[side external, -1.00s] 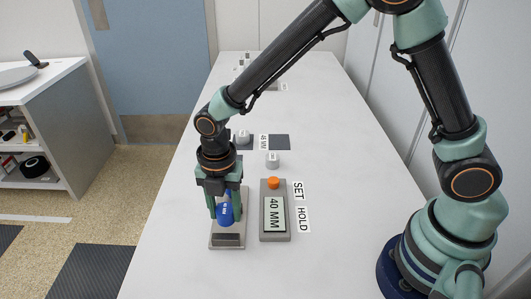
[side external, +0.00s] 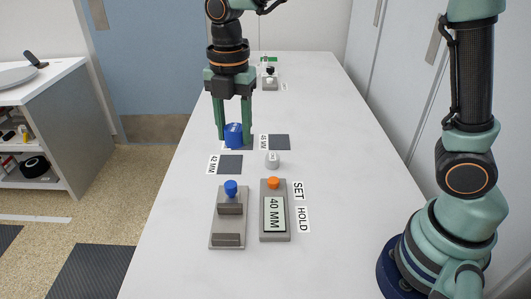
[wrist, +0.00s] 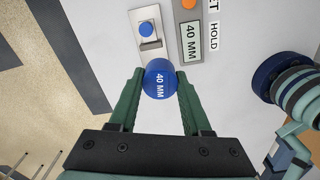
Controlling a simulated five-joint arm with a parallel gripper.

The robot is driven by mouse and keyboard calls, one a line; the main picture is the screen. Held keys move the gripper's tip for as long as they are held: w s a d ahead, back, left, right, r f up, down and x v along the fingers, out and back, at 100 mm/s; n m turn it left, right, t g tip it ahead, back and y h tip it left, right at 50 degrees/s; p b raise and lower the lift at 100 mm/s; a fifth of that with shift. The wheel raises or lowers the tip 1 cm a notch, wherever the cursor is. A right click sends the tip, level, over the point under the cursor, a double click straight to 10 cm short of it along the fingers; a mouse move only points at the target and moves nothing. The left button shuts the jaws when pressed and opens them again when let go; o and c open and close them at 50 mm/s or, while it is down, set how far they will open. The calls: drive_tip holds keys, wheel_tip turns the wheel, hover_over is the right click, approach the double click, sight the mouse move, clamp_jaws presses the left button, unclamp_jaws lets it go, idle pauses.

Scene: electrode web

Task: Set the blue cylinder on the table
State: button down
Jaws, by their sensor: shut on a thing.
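My gripper (side external: 234,122) points down in the side external view, its two green fingers shut on the blue cylinder (side external: 233,136). The wrist view also shows the cylinder (wrist: 160,80) between the fingertips, its round face marked 40 MM. In the side external view it overlaps a dark square pad (side external: 246,143). I cannot tell whether its underside touches the white table (side external: 330,140) or hangs just above it. What stands behind the cylinder is hidden.
A grey fixture (side external: 228,226) with a blue knob (side external: 231,187) stands nearer the camera, beside a box reading 40 MM (side external: 274,213) with an orange button. A small pale cylinder (side external: 272,160) stands nearby. Other dark pads (side external: 279,142) lie close, one labelled 42 MM (side external: 213,165).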

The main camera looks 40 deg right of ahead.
drive_tip(key=w+d+m, duration=0.2)
drive_tip(key=d+m, duration=0.2)
drive_tip(key=d, duration=0.9)
drive_tip(key=m, duration=0.3)
hover_over(309, 164)
drive_tip(key=f, duration=0.1)
wheel_tip(309, 164, down, 15)
drive_tip(key=shift+s+f, duration=0.1)
drive_tip(key=shift+f, duration=2.35)
drive_tip(key=shift+f, duration=0.1)
drive_tip(key=shift+c, duration=1.8)
unclamp_jaws()
